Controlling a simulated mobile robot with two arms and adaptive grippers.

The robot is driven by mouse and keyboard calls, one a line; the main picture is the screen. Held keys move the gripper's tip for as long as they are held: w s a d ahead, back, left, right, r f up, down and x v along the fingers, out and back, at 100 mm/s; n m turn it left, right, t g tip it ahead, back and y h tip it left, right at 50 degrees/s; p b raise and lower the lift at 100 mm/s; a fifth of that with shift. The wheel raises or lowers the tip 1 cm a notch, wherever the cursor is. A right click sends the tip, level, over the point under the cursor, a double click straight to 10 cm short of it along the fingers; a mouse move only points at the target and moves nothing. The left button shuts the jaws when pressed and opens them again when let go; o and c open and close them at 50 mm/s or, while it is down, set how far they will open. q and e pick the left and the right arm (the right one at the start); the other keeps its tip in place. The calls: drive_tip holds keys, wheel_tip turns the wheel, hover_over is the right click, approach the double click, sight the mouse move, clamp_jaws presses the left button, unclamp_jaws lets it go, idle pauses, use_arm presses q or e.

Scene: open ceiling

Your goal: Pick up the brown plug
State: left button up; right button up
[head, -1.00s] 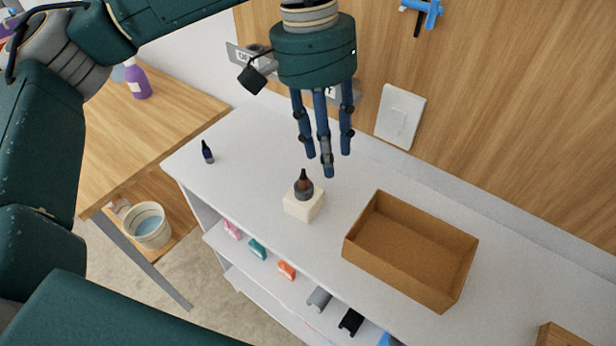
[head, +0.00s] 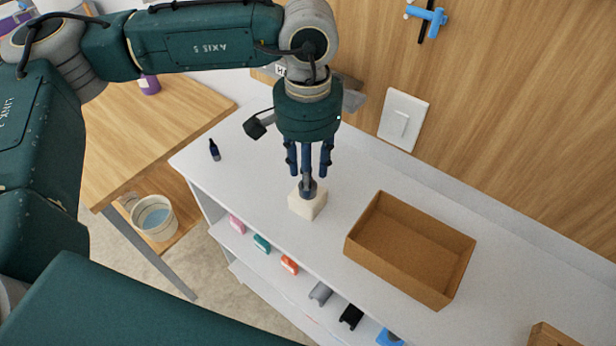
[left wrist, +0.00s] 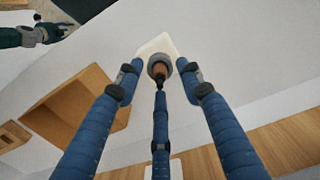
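The brown plug (left wrist: 157,71) stands upright in a dark round socket on a pale block (head: 304,206) on the white counter. In the head view my left gripper (head: 308,180) points down directly over the block and its fingers hide most of the plug. In the left wrist view the three blue fingers of this gripper (left wrist: 161,78) are spread around the plug, with gaps at the two side fingers. The middle finger overlaps the plug's near side; contact there is unclear. My right gripper (left wrist: 52,32) seems to show small at the upper left; its fingers are unclear.
An open cardboard box (head: 410,252) stands on the counter right of the block. A small dark bottle (head: 214,150) stands to the left. A wall with a switch plate (head: 403,119) rises behind. The shelf below the counter holds several coloured pieces.

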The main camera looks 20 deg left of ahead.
use_arm(q)
drive_tip(key=shift+f, duration=0.25)
clamp_jaws()
drive_tip(key=shift+r, duration=0.1)
drive_tip(key=shift+r, duration=0.5)
wheel_tip(320, 180, up, 19)
drive_tip(key=b, duration=0.2)
